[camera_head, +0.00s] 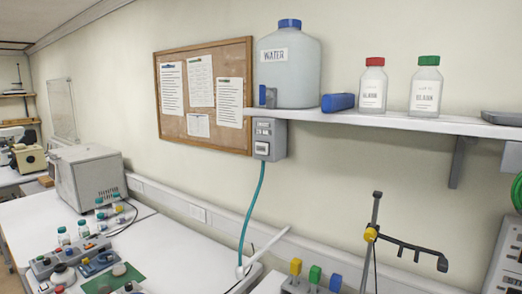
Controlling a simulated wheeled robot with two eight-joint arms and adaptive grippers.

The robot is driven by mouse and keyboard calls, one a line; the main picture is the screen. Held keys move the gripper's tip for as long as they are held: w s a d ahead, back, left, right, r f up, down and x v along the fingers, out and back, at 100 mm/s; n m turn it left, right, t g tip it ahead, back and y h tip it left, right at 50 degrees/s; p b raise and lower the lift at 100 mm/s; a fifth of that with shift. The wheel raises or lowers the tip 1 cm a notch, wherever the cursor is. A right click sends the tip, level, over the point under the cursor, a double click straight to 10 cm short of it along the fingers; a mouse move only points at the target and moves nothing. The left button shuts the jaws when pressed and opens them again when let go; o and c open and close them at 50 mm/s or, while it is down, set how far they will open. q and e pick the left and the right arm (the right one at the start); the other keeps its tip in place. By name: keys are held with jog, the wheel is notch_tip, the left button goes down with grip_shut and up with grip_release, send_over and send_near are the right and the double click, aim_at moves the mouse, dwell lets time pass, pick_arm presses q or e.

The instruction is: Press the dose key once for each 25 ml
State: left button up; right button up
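A grey dosing box (268,138) hangs under the front of the wall shelf. It has a small dark label at the top and a pale key (262,148) in a dark frame lower on its face. The label is too small to read fully. A teal hose (252,215) runs down from the box to a white fitting (243,268) near the bench. A large container marked WATER (290,68), with a blue cap, stands on the shelf above the box. Neither of my grippers shows in this view.
The shelf (400,121) also holds a blue cylinder (338,103) and two bottles, red-capped (373,88) and green-capped (426,88). A stand with a dark clamp (408,247) rises at the lower right. Instruments and small bottles crowd the bench at left.

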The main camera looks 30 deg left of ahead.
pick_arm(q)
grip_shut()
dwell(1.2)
